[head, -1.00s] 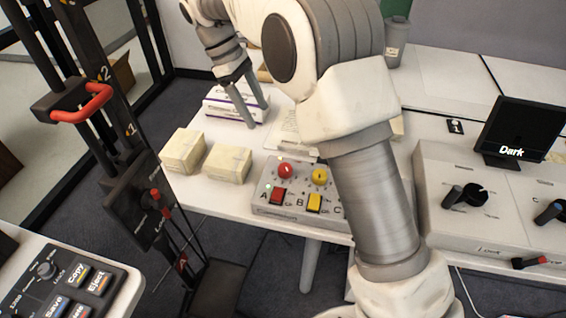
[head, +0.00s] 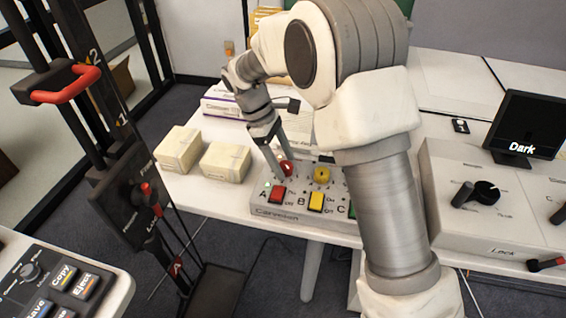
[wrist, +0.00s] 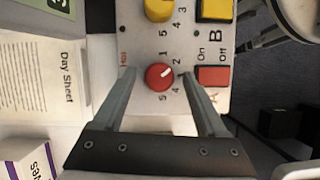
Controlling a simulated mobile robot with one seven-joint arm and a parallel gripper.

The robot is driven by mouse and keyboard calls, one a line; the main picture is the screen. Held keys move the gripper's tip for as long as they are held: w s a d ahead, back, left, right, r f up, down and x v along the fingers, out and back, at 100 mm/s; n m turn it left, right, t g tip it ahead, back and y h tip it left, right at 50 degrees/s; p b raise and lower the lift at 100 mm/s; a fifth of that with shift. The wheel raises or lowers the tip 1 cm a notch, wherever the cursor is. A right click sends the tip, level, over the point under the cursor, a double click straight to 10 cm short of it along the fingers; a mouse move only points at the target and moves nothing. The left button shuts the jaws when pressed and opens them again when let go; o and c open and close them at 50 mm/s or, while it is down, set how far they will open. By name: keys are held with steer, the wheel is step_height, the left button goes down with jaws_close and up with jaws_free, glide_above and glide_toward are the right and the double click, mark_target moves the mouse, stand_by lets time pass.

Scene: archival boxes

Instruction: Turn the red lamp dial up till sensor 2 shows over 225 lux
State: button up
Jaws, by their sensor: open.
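The red dial (head: 287,168) is a round knob on the grey control box (head: 272,211), above the red A switch (head: 278,194). In the wrist view the red dial (wrist: 157,78) lies between the two fingertips of my gripper (wrist: 158,74), which is open with a gap on each side. The white pointer mark on the dial points up and right there. In the head view my gripper (head: 271,160) is over the dial; I cannot tell whether the fingers touch it. No lux reading from sensor 2 is visible.
A yellow dial (head: 322,175) and yellow B switch (head: 316,201) sit right beside the red ones. Two cream boxes (head: 226,162) stand to the left. A black screen (head: 527,127) reads "Dark" at right. A printed Day Sheet (wrist: 45,90) lies by the control box.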

steer(key=shift+f, duration=0.1)
jaws_close()
stand_by(0.4)
steer(key=shift+m+p, duration=0.3)
steer(key=shift+p, duration=0.15)
steer(key=shift+r+p, duration=0.2)
steer(key=shift+p, duration=0.15)
steer(key=shift+w+d+m+g+p, duration=0.1)
steer(key=shift+m+g+p, duration=0.4)
steer(key=shift+m+p, duration=0.7)
steer(key=m+p, duration=0.1)
steer(key=m, duration=0.1)
steer(key=m+g+y+p, duration=0.1)
steer(key=m+p, duration=0.1)
steer(key=shift+w+f+m+y, duration=0.1)
steer(key=shift+m+y, duration=0.2)
